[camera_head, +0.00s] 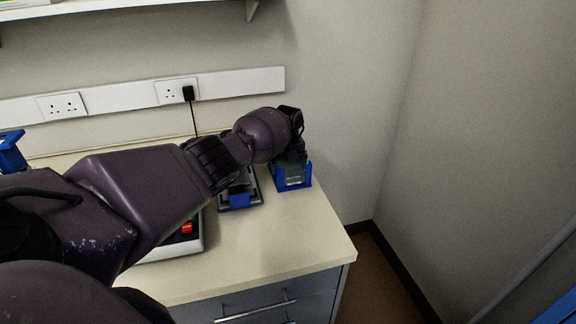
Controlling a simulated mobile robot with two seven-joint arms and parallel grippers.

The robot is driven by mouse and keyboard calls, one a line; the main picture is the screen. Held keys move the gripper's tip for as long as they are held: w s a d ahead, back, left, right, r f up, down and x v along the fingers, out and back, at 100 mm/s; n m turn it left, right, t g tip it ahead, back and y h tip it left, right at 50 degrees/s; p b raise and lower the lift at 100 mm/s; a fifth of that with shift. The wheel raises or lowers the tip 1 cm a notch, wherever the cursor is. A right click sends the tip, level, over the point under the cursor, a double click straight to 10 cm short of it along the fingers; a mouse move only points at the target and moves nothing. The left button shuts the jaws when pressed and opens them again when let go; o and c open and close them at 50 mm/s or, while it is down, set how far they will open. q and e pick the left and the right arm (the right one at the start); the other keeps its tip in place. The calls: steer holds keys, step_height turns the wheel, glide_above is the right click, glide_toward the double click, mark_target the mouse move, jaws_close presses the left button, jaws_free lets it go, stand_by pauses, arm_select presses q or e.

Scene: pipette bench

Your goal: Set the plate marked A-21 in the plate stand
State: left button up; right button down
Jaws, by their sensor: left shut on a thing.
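My left arm reaches across the bench from the left, and my left gripper (292,158) points down at the back right of the bench. It is shut on what looks like a dark plate (292,174), mostly hidden by the gripper and a blue holder. The blue holder (306,177), which looks like the plate stand, is directly below the gripper. The plate appears to be within the holder's sides; I cannot tell whether it rests on the bottom. A small pale label shows low in front, but I cannot read it. My right gripper is out of view.
A dark frame with a blue front block (239,200) stands just left of the holder. A pale device with a red switch (187,229) is partly behind my arm. Another blue object (11,150) is at the far left. The bench's front right (285,245) is clear.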

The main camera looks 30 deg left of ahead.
arm_select(q)
steer(key=shift+f, duration=0.2)
steer(key=o, duration=0.6)
steer(key=shift+r, duration=0.4)
step_height(320, 180, up, 6)
steer(key=shift+a+f+p, duration=0.1)
steer(key=shift+f+p, duration=0.05)
steer(key=shift+p, duration=0.5)
step_height(320, 180, up, 6)
steer(key=shift+r, duration=0.1)
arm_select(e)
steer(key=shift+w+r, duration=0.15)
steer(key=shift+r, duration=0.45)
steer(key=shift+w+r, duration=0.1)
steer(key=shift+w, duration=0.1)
